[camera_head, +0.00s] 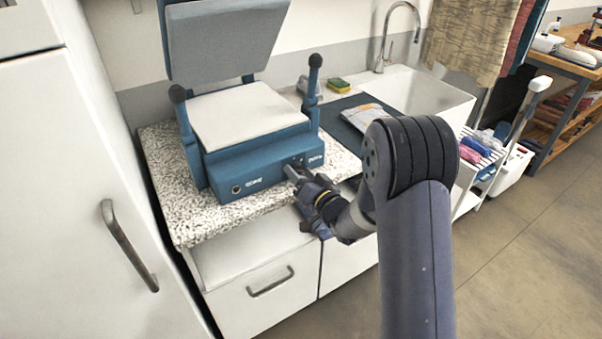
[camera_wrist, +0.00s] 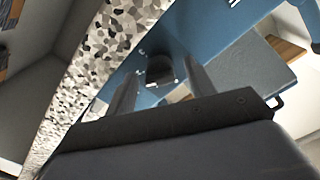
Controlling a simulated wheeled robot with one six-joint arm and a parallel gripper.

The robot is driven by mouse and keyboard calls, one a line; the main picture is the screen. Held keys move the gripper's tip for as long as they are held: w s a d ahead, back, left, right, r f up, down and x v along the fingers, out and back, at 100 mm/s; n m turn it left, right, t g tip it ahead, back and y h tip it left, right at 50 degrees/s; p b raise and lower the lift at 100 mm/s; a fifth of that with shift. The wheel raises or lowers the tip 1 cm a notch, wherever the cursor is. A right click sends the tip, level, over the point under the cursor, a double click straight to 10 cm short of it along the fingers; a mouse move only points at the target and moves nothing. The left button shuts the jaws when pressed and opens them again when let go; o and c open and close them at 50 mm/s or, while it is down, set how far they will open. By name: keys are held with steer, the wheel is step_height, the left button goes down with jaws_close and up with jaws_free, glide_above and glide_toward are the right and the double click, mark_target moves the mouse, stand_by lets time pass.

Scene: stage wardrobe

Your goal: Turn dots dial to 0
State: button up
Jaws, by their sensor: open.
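A blue heat press (camera_head: 250,168) with a pale lower plate and a raised grey upper plate stands on the speckled counter in the head view. Its front panel bears white lettering and a dark round knob at the left. My gripper (camera_head: 299,178) is at the right part of that panel. In the wrist view, a dark dial (camera_wrist: 160,70) with white marks around it sits on the blue panel, between the fingers of my gripper (camera_wrist: 158,88). The fingers stand apart on either side of the dial. I cannot tell whether they touch it, nor read its setting.
The speckled counter (camera_head: 168,197) runs in front of the press, above white drawers (camera_head: 262,292). A sink (camera_head: 432,98) with a tap lies to the right, with a yellow-green sponge (camera_head: 338,85) behind. A white cabinet (camera_head: 60,200) stands close at the left. Open floor (camera_head: 530,240) lies at right.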

steer(key=shift+c, duration=0.4)
steer(key=c, duration=0.9)
